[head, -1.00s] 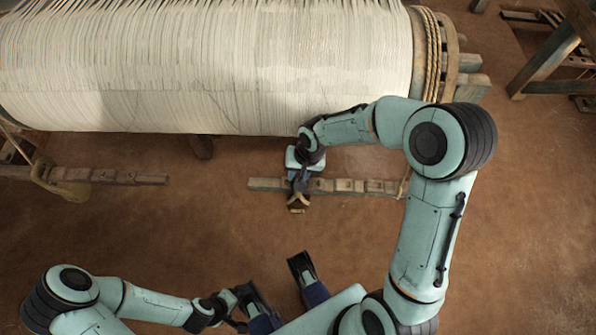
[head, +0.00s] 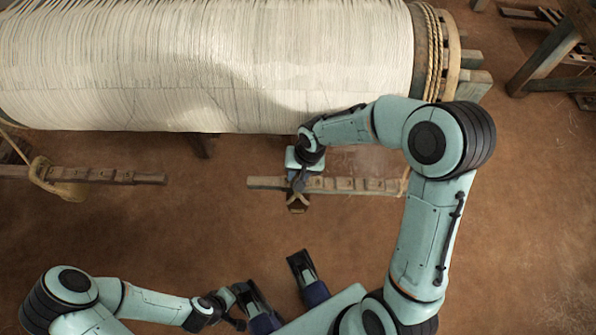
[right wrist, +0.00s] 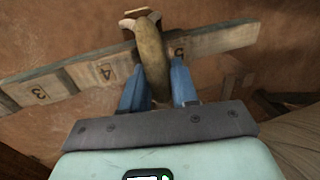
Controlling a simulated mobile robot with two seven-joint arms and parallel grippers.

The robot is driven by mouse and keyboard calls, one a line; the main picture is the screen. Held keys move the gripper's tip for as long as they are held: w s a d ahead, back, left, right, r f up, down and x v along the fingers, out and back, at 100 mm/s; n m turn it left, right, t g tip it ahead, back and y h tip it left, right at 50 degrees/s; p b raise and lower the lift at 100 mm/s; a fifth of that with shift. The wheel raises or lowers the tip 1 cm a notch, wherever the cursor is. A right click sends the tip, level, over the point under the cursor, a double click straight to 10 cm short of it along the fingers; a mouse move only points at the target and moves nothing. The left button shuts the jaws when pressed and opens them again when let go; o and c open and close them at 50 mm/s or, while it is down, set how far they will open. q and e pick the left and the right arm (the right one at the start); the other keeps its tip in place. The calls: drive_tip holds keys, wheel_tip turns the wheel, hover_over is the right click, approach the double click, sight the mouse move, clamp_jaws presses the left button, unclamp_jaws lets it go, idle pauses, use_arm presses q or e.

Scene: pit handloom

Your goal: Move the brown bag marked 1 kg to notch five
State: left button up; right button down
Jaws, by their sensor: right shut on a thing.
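A notched wooden beam (head: 355,186) lies ahead of me, below the white warp roll. In the right wrist view the beam (right wrist: 222,38) shows the marks 3, 4 and 5. My right gripper (head: 299,180) is at the beam's left part. Its blue fingers (right wrist: 158,88) are shut on a tan-brown piece, seemingly the brown bag's (right wrist: 150,52) top or loop, which crosses the beam between marks 4 and 5. The bag (head: 298,202) shows partly beyond the beam's near edge; its weight mark is not visible. My left gripper (head: 236,318) is low in the head view, its jaws unclear.
A large roll of white warp (head: 200,70) fills the top, with rope wound at its right end (head: 432,50). Another beam (head: 120,177) at the left carries a tan bag or rope bundle (head: 62,185). Wooden framing (head: 545,55) stands at top right. Bare brown floor lies between.

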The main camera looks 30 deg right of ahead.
use_arm(q)
drive_tip(key=shift+f, duration=0.1)
use_arm(e)
drive_tip(key=shift+f, duration=0.1)
drive_tip(key=c, duration=0.8)
unclamp_jaws()
drive_tip(key=shift+f, duration=0.1)
drive_tip(key=shift+s, duration=0.1)
use_arm(q)
drive_tip(key=shift+g, duration=0.5)
drive_tip(key=shift+s+d+r+p, duration=0.3)
drive_tip(key=shift+s+r+p, duration=0.5)
drive_tip(key=shift+r, duration=0.1)
drive_tip(key=shift+s+d+r+p, duration=0.25)
drive_tip(key=shift+s+r+p, duration=0.45)
drive_tip(key=shift+r, duration=0.2)
use_arm(e)
drive_tip(key=shift+s+d+r, duration=0.2)
drive_tip(key=shift+d+r, duration=0.15)
drive_tip(key=shift+r, duration=1.85)
drive_tip(key=shift+s+d+r, duration=0.2)
drive_tip(key=shift+d+r, duration=0.2)
drive_tip(key=shift+r, duration=1.85)
drive_tip(key=shift+s+d+r, duration=0.2)
drive_tip(key=shift+d+r, duration=0.15)
drive_tip(key=shift+r, duration=1.85)
